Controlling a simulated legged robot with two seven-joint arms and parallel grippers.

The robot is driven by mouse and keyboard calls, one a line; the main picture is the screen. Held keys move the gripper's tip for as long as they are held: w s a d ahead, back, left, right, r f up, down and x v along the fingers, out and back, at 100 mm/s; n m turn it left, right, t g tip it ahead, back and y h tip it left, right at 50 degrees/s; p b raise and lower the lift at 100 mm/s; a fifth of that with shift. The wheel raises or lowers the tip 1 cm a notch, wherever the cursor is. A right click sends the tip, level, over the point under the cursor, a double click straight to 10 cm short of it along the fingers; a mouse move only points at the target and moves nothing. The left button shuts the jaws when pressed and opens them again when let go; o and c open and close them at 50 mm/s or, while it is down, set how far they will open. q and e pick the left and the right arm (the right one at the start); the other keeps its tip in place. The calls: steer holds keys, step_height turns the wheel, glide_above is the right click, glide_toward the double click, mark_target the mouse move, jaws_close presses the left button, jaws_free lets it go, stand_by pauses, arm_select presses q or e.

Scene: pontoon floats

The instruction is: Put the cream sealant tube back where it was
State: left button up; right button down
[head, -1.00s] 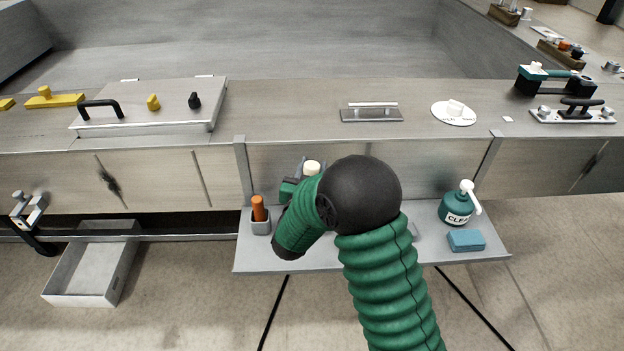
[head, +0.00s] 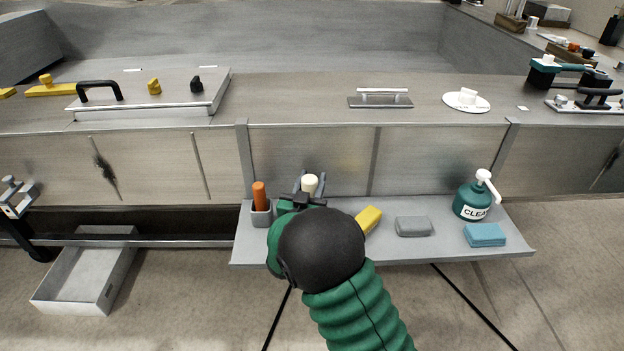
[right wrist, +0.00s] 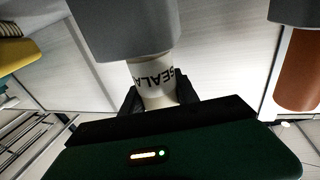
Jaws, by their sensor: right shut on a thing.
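The cream sealant tube (head: 310,184) stands upright at the left part of the grey shelf (head: 380,252). My right gripper (head: 309,194) is shut on it, one finger on each side. In the right wrist view the tube (right wrist: 156,88) shows its "SEALA" lettering between the dark fingers. A grey holder (right wrist: 138,28) covers the tube's other end there; the tube appears to be in it, but how deep I cannot tell. In the head view my gripper and wrist hide that holder. My left gripper is not in view.
An orange tube (head: 259,195) stands in a grey cup (head: 261,217) just left. To the right on the shelf are a yellow block (head: 369,219), a grey block (head: 413,227), a blue sponge (head: 485,235) and a green pump bottle (head: 472,202). A wall rises behind.

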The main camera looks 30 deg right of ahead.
steer(key=shift+d+f, duration=0.1)
steer(key=shift+d, duration=0.05)
steer(key=shift+f+b, duration=0.35)
steer(key=shift+f, duration=0.2)
steer(key=shift+s+f, duration=0.1)
steer(key=shift+f, duration=0.1)
